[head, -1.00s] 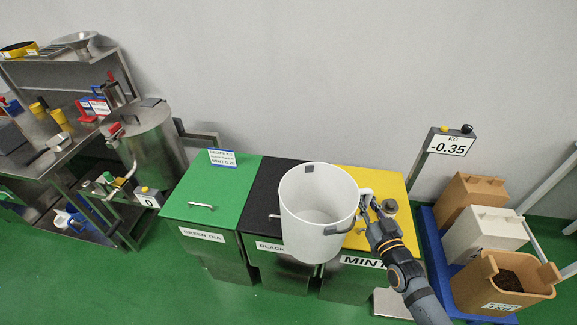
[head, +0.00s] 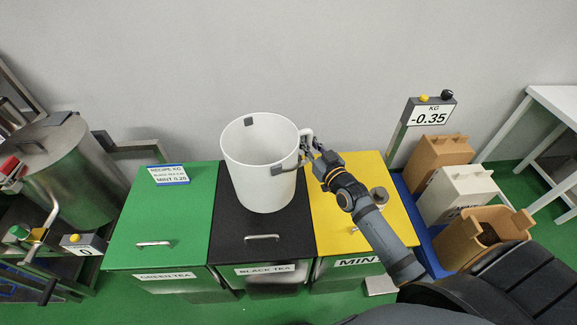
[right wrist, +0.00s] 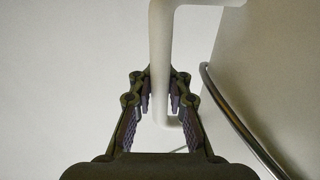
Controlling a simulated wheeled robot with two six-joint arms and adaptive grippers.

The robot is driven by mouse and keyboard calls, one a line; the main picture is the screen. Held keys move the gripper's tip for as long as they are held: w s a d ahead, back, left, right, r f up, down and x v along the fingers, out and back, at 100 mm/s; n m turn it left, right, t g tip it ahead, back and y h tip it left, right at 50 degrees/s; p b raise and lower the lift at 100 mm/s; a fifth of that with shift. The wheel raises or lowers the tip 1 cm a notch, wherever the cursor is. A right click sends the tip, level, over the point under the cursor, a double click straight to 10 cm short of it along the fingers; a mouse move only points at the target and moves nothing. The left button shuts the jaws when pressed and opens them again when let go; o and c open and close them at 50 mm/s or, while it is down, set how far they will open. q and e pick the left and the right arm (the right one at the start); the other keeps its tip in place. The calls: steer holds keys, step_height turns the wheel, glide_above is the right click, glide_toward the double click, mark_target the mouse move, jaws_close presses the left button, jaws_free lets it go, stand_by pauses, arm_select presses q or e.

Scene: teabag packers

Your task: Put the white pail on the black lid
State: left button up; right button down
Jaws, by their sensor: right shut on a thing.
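The white pail (head: 255,180) is upright and open-topped in the head view, with grey patches on its rim and side. It overlaps the back half of the black lid (head: 232,226) in the picture. I cannot tell whether its bottom touches the lid. My right gripper (head: 309,147) is shut on the pail's handle at its right side. In the right wrist view the white handle (right wrist: 160,60) passes between the fingers of the same gripper (right wrist: 161,100). The lid's front metal handle shows clear of the pail. My left gripper is not in view.
A green lid (head: 180,215) with a recipe card (head: 167,176) lies to the left, and a yellow lid (head: 335,200) to the right. A scale display (head: 430,113) stands beyond it, near several tan and white bins (head: 455,192). A steel drum (head: 60,170) stands at far left.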

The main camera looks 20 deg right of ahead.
arm_select(q)
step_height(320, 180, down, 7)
steer(key=b, duration=0.5)
arm_select(e)
steer(key=w+f, duration=0.6)
steer(key=shift+w+a, duration=0.2)
steer(key=shift+w, duration=0.15)
arm_select(q)
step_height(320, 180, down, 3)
steer(key=b, duration=0.3)
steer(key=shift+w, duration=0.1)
arm_select(e)
steer(key=f, duration=0.4)
steer(key=shift+w, duration=0.4)
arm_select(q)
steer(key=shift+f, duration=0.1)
arm_select(e)
steer(key=shift+f, duration=0.1)
steer(key=c, duration=1.3)
jaws_free()
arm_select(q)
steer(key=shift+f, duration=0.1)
